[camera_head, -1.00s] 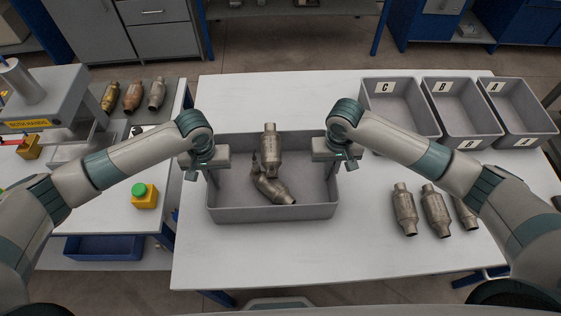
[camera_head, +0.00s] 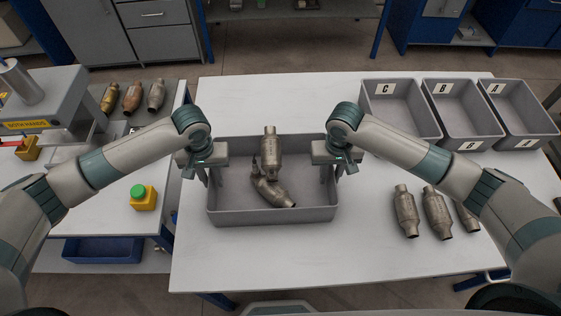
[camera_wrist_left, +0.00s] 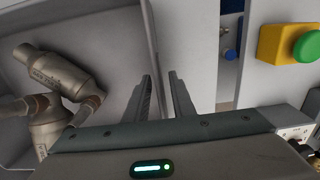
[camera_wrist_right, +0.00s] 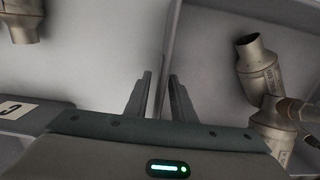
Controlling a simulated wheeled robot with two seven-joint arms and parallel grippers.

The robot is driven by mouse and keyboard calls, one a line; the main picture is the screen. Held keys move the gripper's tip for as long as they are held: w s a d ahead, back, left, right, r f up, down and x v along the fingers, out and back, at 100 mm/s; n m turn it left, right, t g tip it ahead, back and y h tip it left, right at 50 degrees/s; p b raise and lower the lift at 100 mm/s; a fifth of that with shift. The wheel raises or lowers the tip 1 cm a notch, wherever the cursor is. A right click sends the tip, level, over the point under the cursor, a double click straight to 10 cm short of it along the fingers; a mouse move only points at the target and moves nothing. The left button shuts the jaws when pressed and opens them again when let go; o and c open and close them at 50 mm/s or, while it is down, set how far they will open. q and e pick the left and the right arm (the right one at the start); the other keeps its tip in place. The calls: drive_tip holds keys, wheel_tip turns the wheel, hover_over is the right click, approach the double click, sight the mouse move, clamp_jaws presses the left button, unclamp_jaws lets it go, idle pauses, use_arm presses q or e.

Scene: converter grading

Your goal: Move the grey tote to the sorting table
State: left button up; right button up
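The grey tote (camera_head: 272,215) stands on the white table (camera_head: 240,262) and holds converters, one upper (camera_head: 271,152) and one lower (camera_head: 272,190), which overlap. My left gripper (camera_head: 207,178) is at the tote's left wall. In the left wrist view its fingers (camera_wrist_left: 162,95) are apart, with the wall edge running down toward the gap. My right gripper (camera_head: 334,174) is at the right wall. In the right wrist view its open fingers (camera_wrist_right: 158,95) stand on either side of the wall, with a gap showing. The head view partly hides the fingertips.
Grey bins C (camera_head: 398,125), B (camera_head: 462,128) and A (camera_head: 520,125) stand at the back right. Several loose converters (camera_head: 406,212) lie right of the tote. A side table at left holds a yellow box with green button (camera_head: 143,198) and a machine (camera_head: 40,105). The table's front strip is clear.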

use_arm(q)
wheel_tip(320, 180, up, 10)
drive_tip(key=shift+f, duration=0.25)
use_arm(e)
drive_tip(key=shift+r, duration=0.15)
idle(0.3)
wheel_tip(320, 180, up, 12)
drive_tip(key=shift+f, duration=0.15)
idle(0.4)
use_arm(q)
drive_tip(key=shift+f, duration=0.1)
use_arm(e)
drive_tip(key=shift+f, duration=0.1)
idle(0.4)
